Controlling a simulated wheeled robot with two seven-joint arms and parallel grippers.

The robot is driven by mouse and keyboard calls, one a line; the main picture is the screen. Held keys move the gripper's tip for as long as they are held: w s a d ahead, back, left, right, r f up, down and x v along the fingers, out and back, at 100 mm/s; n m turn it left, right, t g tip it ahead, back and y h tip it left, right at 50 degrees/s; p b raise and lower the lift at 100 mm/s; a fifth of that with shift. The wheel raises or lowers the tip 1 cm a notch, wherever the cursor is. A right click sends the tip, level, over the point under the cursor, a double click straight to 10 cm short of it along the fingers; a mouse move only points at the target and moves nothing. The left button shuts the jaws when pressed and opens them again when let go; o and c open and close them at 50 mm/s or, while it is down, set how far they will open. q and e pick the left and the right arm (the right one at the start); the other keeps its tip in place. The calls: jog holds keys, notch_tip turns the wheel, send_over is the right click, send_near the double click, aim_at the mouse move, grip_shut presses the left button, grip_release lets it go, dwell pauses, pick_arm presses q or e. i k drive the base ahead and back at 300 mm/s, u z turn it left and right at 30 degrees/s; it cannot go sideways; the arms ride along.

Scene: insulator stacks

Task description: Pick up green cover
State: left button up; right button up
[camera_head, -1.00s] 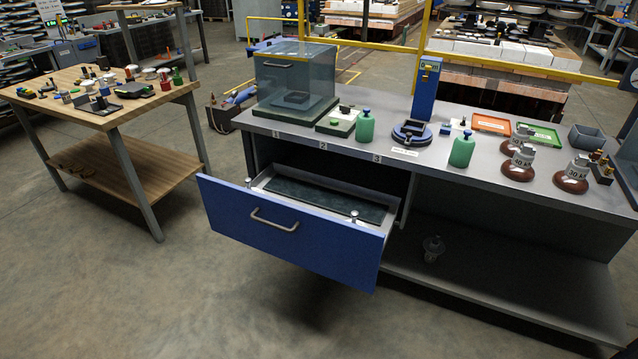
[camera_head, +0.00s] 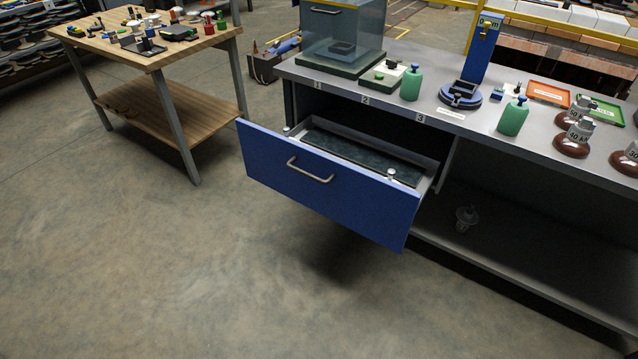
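Two green cylindrical pieces with blue knobs on top stand upright on the grey workbench (camera_head: 560,147). One green piece (camera_head: 411,84) is beside the small green-based block near label 3, and the other green piece (camera_head: 513,117) is farther right, in front of the blue upright device. I cannot tell for certain which one is the green cover. A small green item (camera_head: 379,73) also sits on the block. Neither of my grippers shows in the head view.
A blue-fronted drawer (camera_head: 270,180) hangs open from the bench and juts into the floor space. A glass case (camera_head: 345,30) stands at the bench's left end. Brown insulators (camera_head: 571,145) stand to the right. A wooden table (camera_head: 150,60) is at left. The foreground floor is clear.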

aim_at(412, 78)
jog(key=z, duration=0.4)
jog(key=k, duration=0.5)
jog(key=z, duration=0.1)
jog(key=i, duration=1.15)
jog(key=u, duration=0.7)
